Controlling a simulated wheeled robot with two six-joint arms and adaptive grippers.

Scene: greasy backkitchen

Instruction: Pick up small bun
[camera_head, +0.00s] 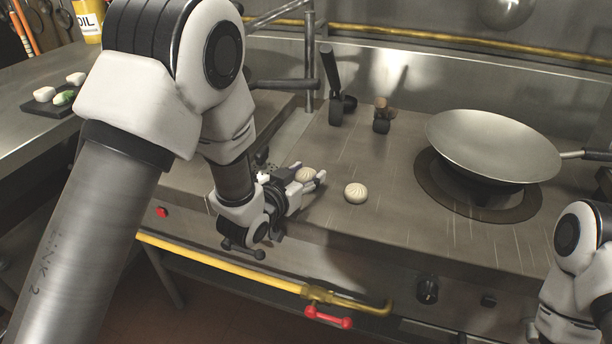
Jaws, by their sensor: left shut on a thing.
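My left gripper (311,179) reaches in from the left, low over the steel stove top. It is shut on a small pale bun (305,174), which shows between its fingers and is partly hidden by them. I cannot tell whether this bun still touches the surface. A second small pleated bun (355,193) lies on the steel just right of the fingertips, apart from them. Part of my right arm shows at the lower right edge, but its gripper is not in view.
A large wok (493,147) sits on the burner at the right. Dark upright tools (337,92) stand behind the buns. A dark board (52,105) with white pieces lies on the left counter. A yellow gas pipe (230,272) runs along the stove's front.

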